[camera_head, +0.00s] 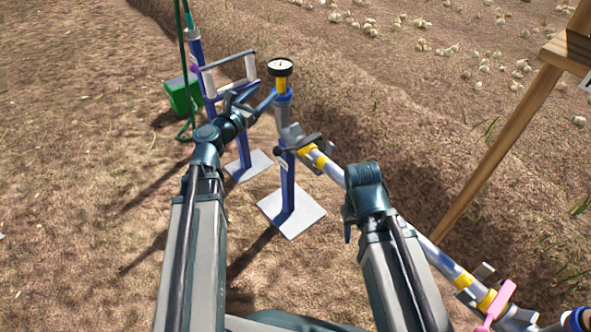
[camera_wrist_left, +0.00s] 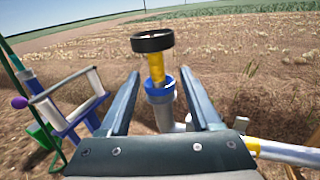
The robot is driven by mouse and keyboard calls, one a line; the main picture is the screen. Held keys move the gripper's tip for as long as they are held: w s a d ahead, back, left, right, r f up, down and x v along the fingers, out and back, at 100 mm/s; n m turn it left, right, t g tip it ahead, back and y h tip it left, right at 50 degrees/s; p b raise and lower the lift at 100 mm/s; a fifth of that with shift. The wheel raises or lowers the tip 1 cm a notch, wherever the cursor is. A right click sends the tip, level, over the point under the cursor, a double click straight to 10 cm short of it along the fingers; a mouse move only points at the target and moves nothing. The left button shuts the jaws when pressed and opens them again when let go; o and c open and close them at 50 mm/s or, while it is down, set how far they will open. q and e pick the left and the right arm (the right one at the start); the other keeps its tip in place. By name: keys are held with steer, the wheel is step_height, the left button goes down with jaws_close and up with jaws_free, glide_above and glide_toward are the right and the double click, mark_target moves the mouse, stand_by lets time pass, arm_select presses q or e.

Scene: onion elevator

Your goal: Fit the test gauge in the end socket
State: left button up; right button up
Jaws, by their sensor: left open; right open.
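The test gauge (camera_head: 281,68), a round dial with a black rim, white face and yellow stem, stands nearly upright in the blue-collared end socket (camera_head: 284,96) on top of a grey pipe. In the left wrist view, the gauge (camera_wrist_left: 154,45) is seen from the side, its yellow stem entering the blue collar (camera_wrist_left: 159,87). How deep it sits cannot be told. My left gripper (camera_wrist_left: 160,76) is open, its fingers apart on either side of the stem in that view, with no visible contact. My right gripper (camera_head: 348,232) is mostly hidden by its wrist beside the sloping pipe.
The grey pipe (camera_head: 331,167) with yellow bands slopes down to the right, past a pink handle (camera_head: 500,299). A blue post stands on a white plate (camera_head: 291,212). A white-and-purple frame (camera_head: 226,63) and green box (camera_head: 183,95) are left. A wooden post (camera_head: 497,153) stands right.

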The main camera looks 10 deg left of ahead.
arm_select(q)
steer(key=s+d+f+m+g+h, duration=0.2)
steer(key=s+d+f+m+g, duration=0.3)
steer(key=d+m, duration=0.45)
steer(key=s+d+f+m+g+h, duration=0.25)
steer(key=d+f+m+g, duration=0.35)
steer(key=d+m, duration=0.4)
steer(key=s+d+f+m+g+y, duration=0.3)
steer(key=s+d+f+m+y, duration=0.1)
steer(key=s+f+m, duration=0.4)
steer(key=s+a+f+m+g+y, duration=0.2)
steer(key=s+a+m+g+y, duration=0.1)
steer(key=s+m+y, duration=0.4)
steer(key=shift+s+a+f+m, duration=0.3)
steer(key=shift+s+a+m, duration=0.5)
steer(key=shift+s, duration=0.3)
steer(key=shift+d, duration=0.15)
step_height(320, 180, up, 38)
steer(key=p, duration=3.7)
steer(key=shift+f+p, duration=0.15)
steer(key=shift+p, duration=0.2)
